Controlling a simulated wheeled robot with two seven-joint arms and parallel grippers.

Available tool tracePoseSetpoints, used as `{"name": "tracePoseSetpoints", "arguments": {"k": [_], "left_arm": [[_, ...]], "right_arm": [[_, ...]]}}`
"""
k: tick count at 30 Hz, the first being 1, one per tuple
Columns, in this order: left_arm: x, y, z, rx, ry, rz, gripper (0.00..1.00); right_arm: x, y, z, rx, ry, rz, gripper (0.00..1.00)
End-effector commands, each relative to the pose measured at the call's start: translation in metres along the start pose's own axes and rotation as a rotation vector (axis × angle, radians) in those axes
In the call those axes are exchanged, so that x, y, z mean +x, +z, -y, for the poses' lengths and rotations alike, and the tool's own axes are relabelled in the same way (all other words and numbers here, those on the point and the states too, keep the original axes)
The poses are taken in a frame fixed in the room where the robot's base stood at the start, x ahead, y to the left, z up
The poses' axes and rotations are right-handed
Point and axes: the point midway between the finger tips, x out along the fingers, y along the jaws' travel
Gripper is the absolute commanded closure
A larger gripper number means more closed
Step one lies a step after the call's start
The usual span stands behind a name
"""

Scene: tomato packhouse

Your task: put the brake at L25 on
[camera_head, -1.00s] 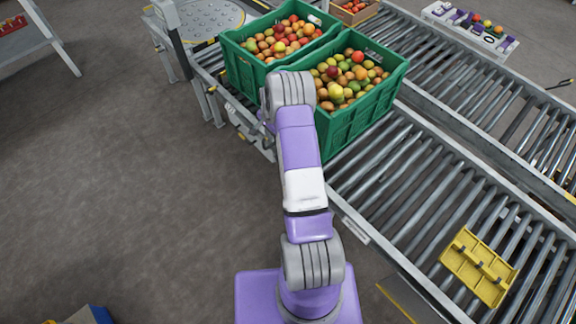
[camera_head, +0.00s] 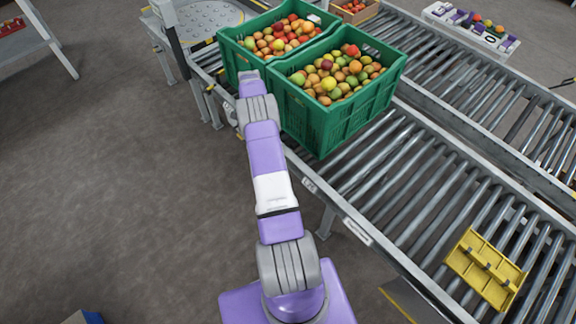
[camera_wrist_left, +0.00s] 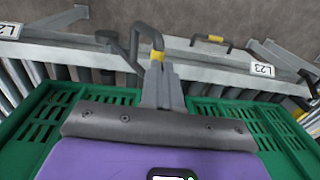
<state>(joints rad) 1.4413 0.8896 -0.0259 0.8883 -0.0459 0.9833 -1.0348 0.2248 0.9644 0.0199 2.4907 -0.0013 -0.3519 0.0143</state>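My left arm reaches from the bottom of the head view to the near rail. Its gripper end (camera_head: 248,78) is beside the green crates. In the left wrist view the grey fingers (camera_wrist_left: 160,85) are close together. A dark bent handle (camera_wrist_left: 135,40) with a yellow band stands at their tips; whether they touch it or hold it is unclear. A second dark handle (camera_wrist_left: 213,40) with a yellow band is to the right. The rail label there reads L23 (camera_wrist_left: 262,69). Another label (camera_wrist_left: 10,30), cut off at left, is not fully readable. My right gripper is out of view.
Two green crates, rear (camera_head: 235,65) and front (camera_head: 335,118), full of tomatoes, stand on the roller conveyor close to the arm. A yellow tray (camera_head: 484,270) lies on rollers at right. A small rail label (camera_head: 309,185) is visible.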

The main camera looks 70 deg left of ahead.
Motion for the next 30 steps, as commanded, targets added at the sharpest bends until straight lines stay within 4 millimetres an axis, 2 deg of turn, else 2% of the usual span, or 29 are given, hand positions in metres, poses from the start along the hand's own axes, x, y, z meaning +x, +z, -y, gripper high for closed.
{"name": "tracePoseSetpoints", "arguments": {"k": [17,20,28,30], "left_arm": [[-0.001,-0.001,0.000,0.003,-0.002,0.000,1.00],[-0.008,-0.002,-0.003,0.005,-0.002,0.000,1.00],[-0.043,-0.007,-0.024,0.017,-0.001,-0.001,1.00],[-0.057,-0.007,-0.016,0.014,-0.008,-0.004,1.00]], "right_arm": [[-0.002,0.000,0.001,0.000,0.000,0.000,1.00],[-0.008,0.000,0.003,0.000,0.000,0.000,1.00],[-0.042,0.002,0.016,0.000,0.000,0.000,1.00],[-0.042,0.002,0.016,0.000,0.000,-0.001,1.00]]}}
